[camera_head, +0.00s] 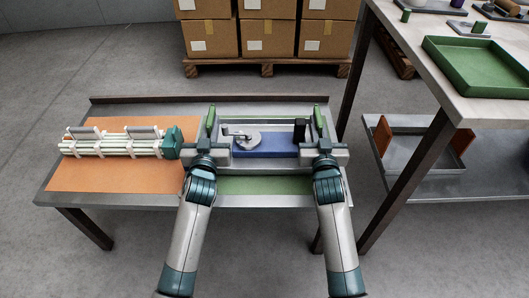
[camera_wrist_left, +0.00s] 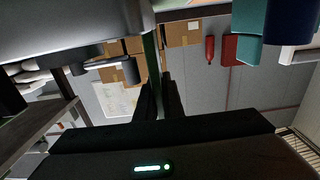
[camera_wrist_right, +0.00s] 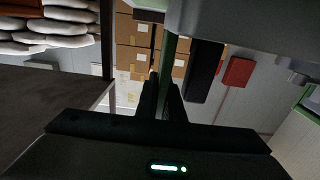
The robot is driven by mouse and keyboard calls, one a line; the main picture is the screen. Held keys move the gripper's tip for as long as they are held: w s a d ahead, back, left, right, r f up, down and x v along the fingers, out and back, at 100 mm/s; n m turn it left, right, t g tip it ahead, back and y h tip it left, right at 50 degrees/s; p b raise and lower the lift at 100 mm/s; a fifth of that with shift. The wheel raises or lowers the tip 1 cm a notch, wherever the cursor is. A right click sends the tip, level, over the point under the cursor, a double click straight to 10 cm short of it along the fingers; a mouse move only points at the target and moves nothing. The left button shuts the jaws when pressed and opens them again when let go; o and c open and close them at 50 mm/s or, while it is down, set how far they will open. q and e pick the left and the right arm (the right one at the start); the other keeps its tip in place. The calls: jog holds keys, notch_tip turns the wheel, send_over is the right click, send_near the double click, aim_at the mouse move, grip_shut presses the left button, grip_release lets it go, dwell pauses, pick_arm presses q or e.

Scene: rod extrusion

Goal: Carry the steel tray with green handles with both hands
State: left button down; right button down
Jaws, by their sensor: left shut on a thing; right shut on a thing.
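The steel tray (camera_head: 262,120) with upright green handles is in the middle of the head view, over the table's right part. My left gripper (camera_head: 209,136) is shut on its left green handle (camera_head: 211,117). My right gripper (camera_head: 320,138) is shut on its right green handle (camera_head: 318,118). A green handle strip shows between the fingers in the left wrist view (camera_wrist_left: 151,60) and the right wrist view (camera_wrist_right: 168,62). The tray looks level and holds a blue block (camera_head: 268,145), a round grey metal part (camera_head: 247,141) and a black block (camera_head: 299,130). I cannot tell whether it touches the table.
A green mat (camera_head: 262,186) lies in front of the tray. On an orange mat (camera_head: 110,178) at the left lies a bundle of pale rods (camera_head: 110,143). A taller table (camera_head: 420,50) with a green tray (camera_head: 480,65) stands right. Boxes (camera_head: 268,35) on a pallet stand behind.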

pick_arm(q)
jog(key=shift+f+b, duration=0.5)
jog(key=shift+f, duration=0.05)
pick_arm(e)
jog(key=shift+f, duration=0.5)
pick_arm(q)
jog(key=c, duration=1.9)
grip_release()
jog(key=shift+r, duration=0.1)
pick_arm(e)
jog(key=c, duration=1.9)
grip_release()
jog(key=shift+r, duration=0.1)
